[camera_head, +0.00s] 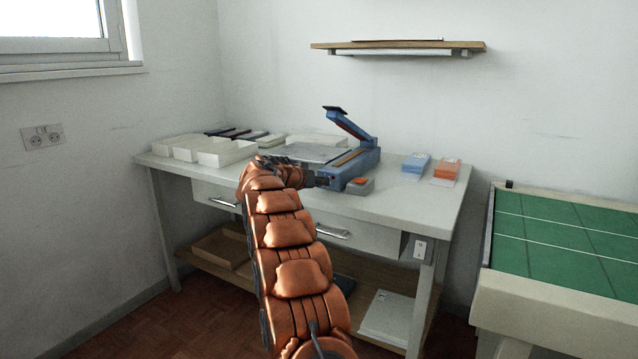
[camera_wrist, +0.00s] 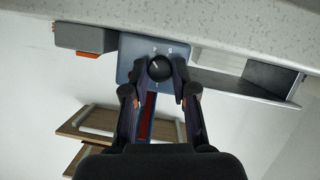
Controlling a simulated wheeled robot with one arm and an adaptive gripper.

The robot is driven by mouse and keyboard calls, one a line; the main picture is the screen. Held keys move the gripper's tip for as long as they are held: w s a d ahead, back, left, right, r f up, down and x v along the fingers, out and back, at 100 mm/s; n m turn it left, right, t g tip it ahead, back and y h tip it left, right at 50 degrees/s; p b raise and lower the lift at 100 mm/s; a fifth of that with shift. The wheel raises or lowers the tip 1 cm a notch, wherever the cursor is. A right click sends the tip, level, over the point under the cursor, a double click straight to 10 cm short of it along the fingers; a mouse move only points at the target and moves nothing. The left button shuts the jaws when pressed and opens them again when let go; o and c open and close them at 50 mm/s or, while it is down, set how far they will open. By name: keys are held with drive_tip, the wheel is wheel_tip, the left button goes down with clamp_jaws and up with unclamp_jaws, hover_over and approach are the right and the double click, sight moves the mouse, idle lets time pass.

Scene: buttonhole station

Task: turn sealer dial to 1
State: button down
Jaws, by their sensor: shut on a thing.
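The blue sealer (camera_head: 345,172) stands on the table with its arm raised. Its black round dial (camera_wrist: 159,68) sits on the blue front plate (camera_wrist: 130,58) in the wrist view, which shows the scene upside down. A small white mark on the dial points to the upper left of the picture. My gripper (camera_wrist: 160,90) is shut on the dial, one finger on each side. In the head view my gripper (camera_head: 317,180) is at the sealer's front left, and my arm hides the dial.
A grey block with an orange top (camera_head: 360,185) stands close beside the sealer. White trays (camera_head: 226,153) fill the table's left. Blue packets (camera_head: 416,163) and orange packets (camera_head: 447,168) lie at the right. A wall shelf (camera_head: 400,45) hangs above. A green-topped table (camera_head: 560,240) stands at the right.

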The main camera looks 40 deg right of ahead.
drive_tip(key=shift+w+n, duration=0.1)
drive_tip(key=shift+n, duration=0.3)
drive_tip(key=shift+r+n+g+h+p, duration=0.1)
drive_tip(key=shift+n+g+h+p, duration=0.25)
drive_tip(key=shift+n+g, duration=0.25)
drive_tip(key=n+g+p, duration=0.1)
drive_tip(key=n, duration=0.1)
drive_tip(key=n+g+h+p, duration=0.1)
drive_tip(key=n, duration=0.1)
drive_tip(key=shift+w+a+p, duration=0.1)
drive_tip(key=shift+w+p, duration=0.1)
drive_tip(key=shift+p, duration=0.1)
drive_tip(key=shift+h, duration=0.25)
drive_tip(key=c, duration=0.9)
unclamp_jaws()
drive_tip(key=shift+f, duration=0.25)
drive_tip(key=shift+v, duration=4)
